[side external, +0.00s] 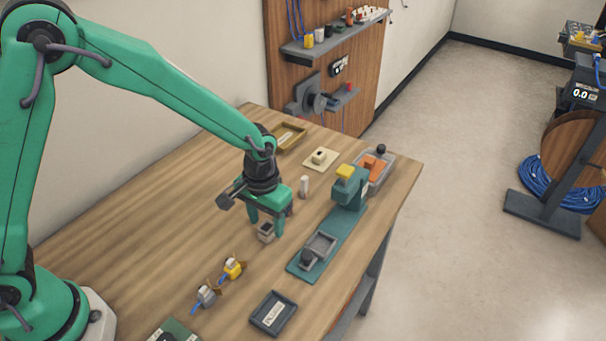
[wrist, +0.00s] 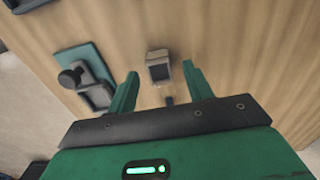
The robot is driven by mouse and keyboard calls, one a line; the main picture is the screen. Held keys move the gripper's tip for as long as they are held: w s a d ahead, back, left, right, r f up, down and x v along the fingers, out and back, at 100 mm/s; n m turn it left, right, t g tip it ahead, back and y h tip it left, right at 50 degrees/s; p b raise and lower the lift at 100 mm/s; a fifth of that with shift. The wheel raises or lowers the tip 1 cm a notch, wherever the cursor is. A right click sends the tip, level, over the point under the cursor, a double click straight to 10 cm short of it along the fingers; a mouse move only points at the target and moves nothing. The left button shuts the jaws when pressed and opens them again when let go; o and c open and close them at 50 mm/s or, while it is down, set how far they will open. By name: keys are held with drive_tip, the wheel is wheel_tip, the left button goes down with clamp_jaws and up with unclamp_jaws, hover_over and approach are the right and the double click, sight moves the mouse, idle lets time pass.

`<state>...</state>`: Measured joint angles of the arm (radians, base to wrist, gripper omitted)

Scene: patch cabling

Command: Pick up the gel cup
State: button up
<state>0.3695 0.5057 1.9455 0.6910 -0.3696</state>
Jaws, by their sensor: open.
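A small grey square cup with a dark top (side external: 265,233), which I take to be the gel cup, stands on the wooden table below my gripper. It also shows in the wrist view (wrist: 158,67), upright between and slightly beyond the fingertips. My gripper (side external: 267,227) is open, its green fingers pointing down on either side of the cup. In the wrist view my gripper (wrist: 160,70) has nothing between its fingers that they visibly touch. I cannot tell exactly how high the fingertips are above the table.
A green fixture (side external: 330,236) with a grey tray stands to the right. A white cylinder (side external: 304,186) is close behind my gripper. Yellow and grey connectors (side external: 232,268) lie in front, near a dark tray (side external: 273,313). Bare table lies to the left.

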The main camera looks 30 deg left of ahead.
drive_tip(key=shift+f, duration=0.65)
drive_tip(key=c, duration=1.1)
